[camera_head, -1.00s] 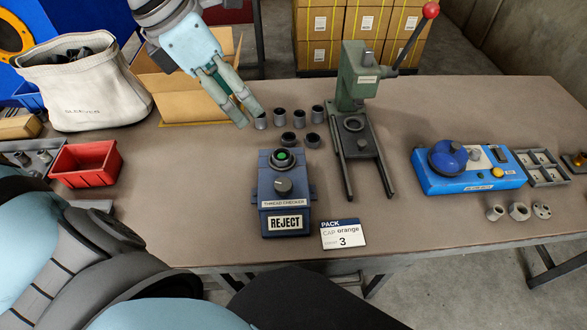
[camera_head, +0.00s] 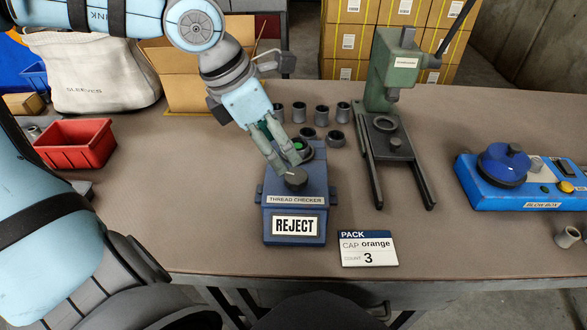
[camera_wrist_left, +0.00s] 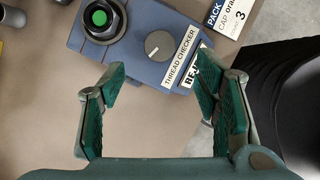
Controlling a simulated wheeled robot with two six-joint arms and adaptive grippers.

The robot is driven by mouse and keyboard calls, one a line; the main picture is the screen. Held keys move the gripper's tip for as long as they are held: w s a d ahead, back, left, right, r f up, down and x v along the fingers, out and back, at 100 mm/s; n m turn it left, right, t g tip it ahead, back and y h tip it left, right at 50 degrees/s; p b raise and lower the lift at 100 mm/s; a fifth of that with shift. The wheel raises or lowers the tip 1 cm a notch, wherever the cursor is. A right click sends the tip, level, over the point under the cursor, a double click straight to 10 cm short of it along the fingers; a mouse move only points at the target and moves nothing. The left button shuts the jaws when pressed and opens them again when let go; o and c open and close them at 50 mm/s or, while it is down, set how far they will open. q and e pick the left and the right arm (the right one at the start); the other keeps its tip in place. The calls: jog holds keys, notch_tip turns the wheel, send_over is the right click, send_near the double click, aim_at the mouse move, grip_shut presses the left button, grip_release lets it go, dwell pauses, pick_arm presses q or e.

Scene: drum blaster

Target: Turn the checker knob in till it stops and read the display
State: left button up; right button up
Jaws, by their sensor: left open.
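The blue thread checker (camera_head: 310,205) stands on the table with a dark knob (camera_head: 295,179) on its top. Its display plate (camera_head: 296,226) reads REJECT. Behind the knob is a round socket with a green centre (camera_head: 300,147). My left gripper (camera_head: 283,168) is above the checker, its fingertips close to the knob in the head view. In the left wrist view its fingers (camera_wrist_left: 155,90) are open and empty, and the knob (camera_wrist_left: 158,45) with a white pointer line lies beyond them, so I cannot tell of any contact. My right gripper does not show.
A card (camera_head: 368,248) reading PACK, CAP orange, COUNT 3 lies right of the checker. Several grey sleeves (camera_head: 321,114) stand behind it. A green press (camera_head: 392,75) is at the back right, a blue box (camera_head: 475,180) at the right, a red bin (camera_head: 76,145) at the left.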

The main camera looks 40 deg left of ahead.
aim_at(296, 176)
pick_arm(q)
jog(key=b+x, duration=0.1)
jog(key=x, duration=0.4)
jog(key=shift+f, duration=0.4)
jog(key=b+x, duration=0.1)
jog(key=x, duration=0.1)
jog(key=shift+w+d+f, duration=0.1)
jog(key=shift+w+f, duration=0.1)
jog(key=shift+w+d+f, duration=0.1)
jog(key=shift+w+f, duration=0.05)
jog(key=shift+f, duration=0.05)
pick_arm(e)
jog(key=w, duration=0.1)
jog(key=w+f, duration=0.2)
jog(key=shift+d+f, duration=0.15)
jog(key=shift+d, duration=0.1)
